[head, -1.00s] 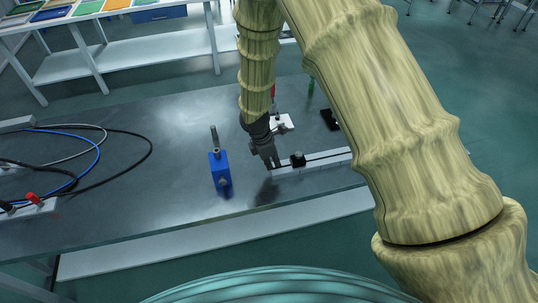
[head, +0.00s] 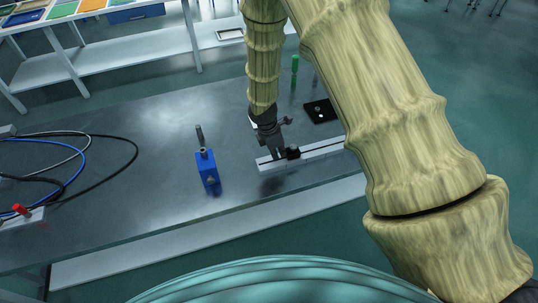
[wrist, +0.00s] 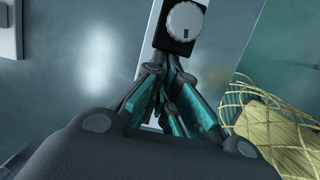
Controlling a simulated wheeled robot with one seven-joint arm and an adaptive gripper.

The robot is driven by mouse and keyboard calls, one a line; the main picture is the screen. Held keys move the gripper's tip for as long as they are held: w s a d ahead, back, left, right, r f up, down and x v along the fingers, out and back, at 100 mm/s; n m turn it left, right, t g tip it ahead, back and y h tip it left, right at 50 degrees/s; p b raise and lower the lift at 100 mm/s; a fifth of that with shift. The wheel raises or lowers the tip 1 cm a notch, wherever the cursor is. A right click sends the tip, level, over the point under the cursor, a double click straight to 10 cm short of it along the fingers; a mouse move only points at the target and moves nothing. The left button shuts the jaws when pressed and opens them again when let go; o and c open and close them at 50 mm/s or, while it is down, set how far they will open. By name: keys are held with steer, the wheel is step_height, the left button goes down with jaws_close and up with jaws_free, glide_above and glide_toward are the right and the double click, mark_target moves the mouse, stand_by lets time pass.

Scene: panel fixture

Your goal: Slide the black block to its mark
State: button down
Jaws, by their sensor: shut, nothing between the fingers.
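The black block (head: 293,153) sits on a pale rail (head: 324,148) with a dark slot along its top. In the wrist view the block (wrist: 181,44) carries a round white knob (wrist: 184,22). My gripper (head: 279,155) is shut and empty, low over the rail at the block's left side. In the wrist view its closed fingertips (wrist: 168,68) are right at the block's near edge, touching or almost touching. I cannot make out the mark; my arm hides the rail's right end in the head view.
A blue block with an upright lever (head: 207,168) stands left of the rail. Cables (head: 85,155) lie on the far left of the table. A black plate (head: 320,111) and a green upright piece (head: 295,70) are behind the rail. The table between cables and blue block is clear.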

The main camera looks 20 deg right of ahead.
mark_target(289, 150)
steer(key=d, duration=0.4)
steer(key=shift+d, duration=0.1)
